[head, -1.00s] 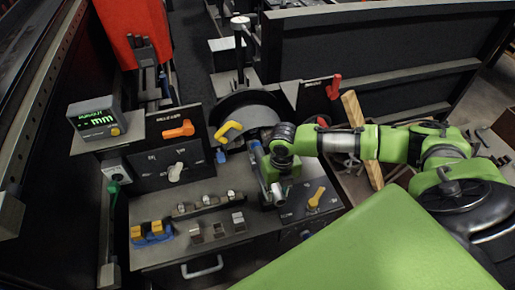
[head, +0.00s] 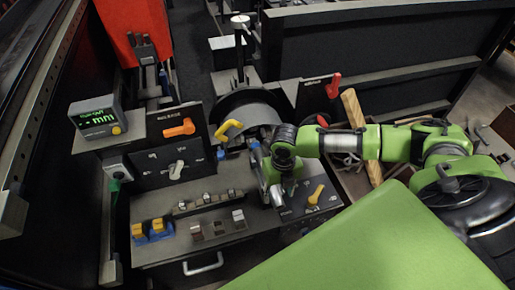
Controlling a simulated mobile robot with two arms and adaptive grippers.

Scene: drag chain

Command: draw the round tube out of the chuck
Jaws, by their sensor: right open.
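The chuck (head: 245,112) sits in the dark round recess at the back of the lathe's front, partly behind the yellow lever. My right gripper (head: 273,188) is in front of it and to its lower right, pointing down over the control panel. It is open, and I see nothing held in it. The round tube cannot be made out clearly; my gripper and wrist hide much of the space in front of the chuck. My left gripper is not in view.
A yellow lever (head: 229,129), an orange lever (head: 179,128) and a red lever (head: 333,86) stick out around the chuck. A digital readout (head: 97,117) stands at left. Small blocks (head: 217,228) line the front shelf. A wooden plank (head: 361,134) leans at right.

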